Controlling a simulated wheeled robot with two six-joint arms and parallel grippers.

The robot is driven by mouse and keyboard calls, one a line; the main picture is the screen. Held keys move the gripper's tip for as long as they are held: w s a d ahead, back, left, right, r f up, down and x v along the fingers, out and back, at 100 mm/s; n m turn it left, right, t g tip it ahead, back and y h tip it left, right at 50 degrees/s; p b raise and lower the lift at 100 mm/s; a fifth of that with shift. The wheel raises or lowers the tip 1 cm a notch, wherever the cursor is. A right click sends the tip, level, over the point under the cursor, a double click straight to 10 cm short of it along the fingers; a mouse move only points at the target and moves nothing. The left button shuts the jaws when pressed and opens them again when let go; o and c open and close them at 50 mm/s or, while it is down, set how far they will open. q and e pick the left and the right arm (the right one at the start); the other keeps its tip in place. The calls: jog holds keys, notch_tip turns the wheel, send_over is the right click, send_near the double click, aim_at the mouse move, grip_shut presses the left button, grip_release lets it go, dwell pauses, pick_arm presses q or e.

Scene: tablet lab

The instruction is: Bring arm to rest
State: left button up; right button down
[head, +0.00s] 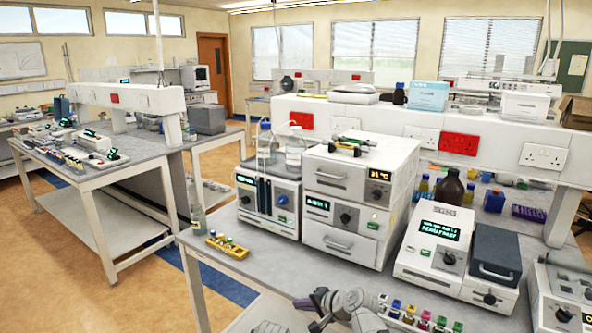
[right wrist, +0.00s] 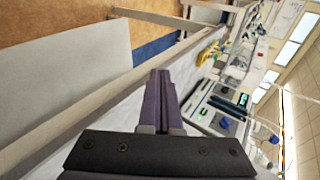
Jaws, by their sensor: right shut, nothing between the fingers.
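My right gripper (head: 303,304) is low in the middle of the head view, at the front edge of the bench, with part of my right arm beside it. In the right wrist view its two dark purple fingers (right wrist: 159,76) lie together, shut with nothing between them. The fingers are clear of the objects on the bench. My left gripper does not show in either view.
The grey bench (head: 228,262) carries a yellow rack (head: 228,246) of small vials, a white stacked instrument (head: 345,190) and a device with a dark display (head: 437,231). A row of coloured-capped vials (head: 410,315) stands right of the gripper.

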jog(key=s+a+f+n+g+h, duration=0.2)
jog(key=s+f+n+g+h, duration=0.3)
jog(key=s, duration=0.6)
jog(key=s+d+f+n+g+h, duration=0.3)
jog(key=s+n, duration=0.4)
jog(key=s, duration=0.3)
jog(key=shift+s+d+f+h, duration=0.3)
jog(key=shift+d+f+h, duration=0.2)
jog(key=shift+d, duration=0.55)
dwell(4.8)
